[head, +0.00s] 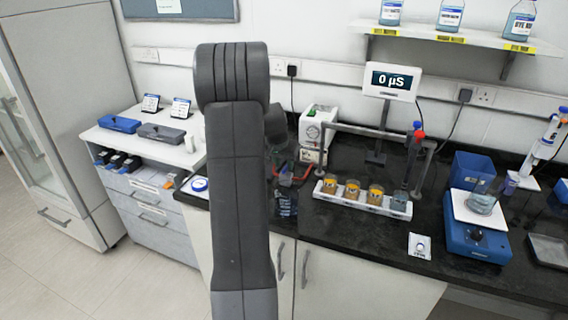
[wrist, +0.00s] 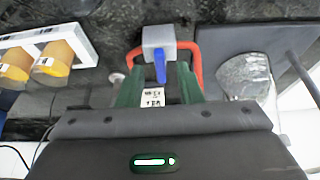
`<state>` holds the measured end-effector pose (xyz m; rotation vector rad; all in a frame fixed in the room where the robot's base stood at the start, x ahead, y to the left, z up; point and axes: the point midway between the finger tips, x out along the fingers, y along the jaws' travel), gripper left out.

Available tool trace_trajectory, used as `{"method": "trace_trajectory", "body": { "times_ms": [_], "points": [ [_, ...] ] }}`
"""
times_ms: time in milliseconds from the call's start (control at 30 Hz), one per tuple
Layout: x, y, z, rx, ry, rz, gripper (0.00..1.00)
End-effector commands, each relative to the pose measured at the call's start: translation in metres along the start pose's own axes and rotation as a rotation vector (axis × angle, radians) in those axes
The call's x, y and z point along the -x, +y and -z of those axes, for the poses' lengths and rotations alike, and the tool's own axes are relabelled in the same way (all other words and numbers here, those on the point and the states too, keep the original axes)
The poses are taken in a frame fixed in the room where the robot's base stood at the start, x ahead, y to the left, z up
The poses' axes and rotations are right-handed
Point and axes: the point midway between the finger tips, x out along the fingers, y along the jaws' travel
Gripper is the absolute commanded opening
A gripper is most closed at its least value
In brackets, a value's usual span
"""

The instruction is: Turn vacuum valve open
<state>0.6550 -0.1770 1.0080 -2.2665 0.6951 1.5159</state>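The vacuum valve shows in the wrist view as a grey block (wrist: 159,38) with a blue lever (wrist: 160,72) and red tubing (wrist: 134,55) curving from both sides. The lever points down the picture, toward my gripper. My gripper (wrist: 160,78) is open, its two green fingers apart on either side of the lever. I see no clear contact between fingers and lever. A small white label (wrist: 153,94) shows between the fingers. In the head view my arm hides most of the valve area; only some red tubing (head: 299,180) shows beside it.
A white rack (head: 362,206) with orange-filled beakers stands right of my arm. A white pump-like box (head: 318,124) is behind. In the wrist view a clear glass vessel (wrist: 246,76) stands close on the right. A blue balance (head: 476,240) stands farther right.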

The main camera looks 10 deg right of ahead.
Motion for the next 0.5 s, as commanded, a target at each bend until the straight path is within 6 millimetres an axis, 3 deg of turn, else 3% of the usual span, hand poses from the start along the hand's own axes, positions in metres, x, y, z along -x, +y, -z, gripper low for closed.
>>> {"method": "trace_trajectory", "body": {
  "times_ms": [200, 467, 500],
  "points": [
    [-0.013, 0.000, 0.000, 0.001, 0.000, 0.000, 0.33],
    [-0.015, 0.000, 0.000, 0.001, 0.001, 0.000, 0.33],
    [-0.015, 0.000, 0.000, 0.001, 0.001, 0.000, 0.29]
  ]
}}
